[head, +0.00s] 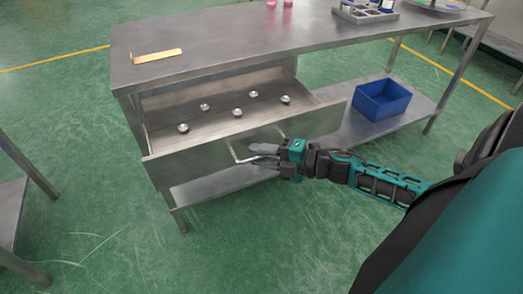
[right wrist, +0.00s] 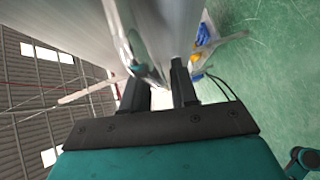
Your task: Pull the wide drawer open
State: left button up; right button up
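The wide drawer (head: 195,157) of the steel table is pulled well out, and its inside shows from above. Several small silvery round parts (head: 238,112) stand on its floor. Its bar handle (head: 234,153) is on the front panel and also shows close up in the right wrist view (right wrist: 128,48). My right gripper (head: 262,156) is at the right part of the handle, with one finger above the bar and one below. The narrow gap between its fingers (right wrist: 160,85) looks filled by the bar. My left gripper is not in view.
The steel tabletop (head: 225,42) holds a yellowish strip (head: 157,56) at left and a grey rack (head: 365,12) at the back. A blue bin (head: 382,100) stands on the lower shelf at right. Green floor in front of the drawer is clear.

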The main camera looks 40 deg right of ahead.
jog(key=shift+o, duration=0.7)
pick_arm(q)
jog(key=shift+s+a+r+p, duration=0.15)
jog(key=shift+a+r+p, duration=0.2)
jog(key=shift+p, duration=0.35)
pick_arm(e)
jog(key=v, duration=1.3)
jog(key=shift+w, duration=0.1)
pick_arm(q)
jog(key=p, duration=0.1)
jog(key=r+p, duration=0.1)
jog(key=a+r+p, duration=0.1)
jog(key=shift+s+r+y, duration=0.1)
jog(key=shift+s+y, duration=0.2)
pick_arm(e)
jog(key=a+f+m+g+h, duration=0.1)
jog(key=a+f+m+h, duration=0.2)
jog(key=a+m, duration=0.7)
jog(key=s+a+f+m+g+h, duration=0.1)
jog(key=a+f+m+g+h, duration=0.1)
jog(key=a+m, duration=0.8)
notch_tip(320, 180, down, 2)
jog(key=shift+s+a+f+h, duration=0.2)
jog(key=shift+s+f+h, duration=0.05)
jog(key=shift+h, duration=0.45)
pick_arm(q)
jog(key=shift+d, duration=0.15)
pick_arm(e)
jog(key=shift+d, duration=0.1)
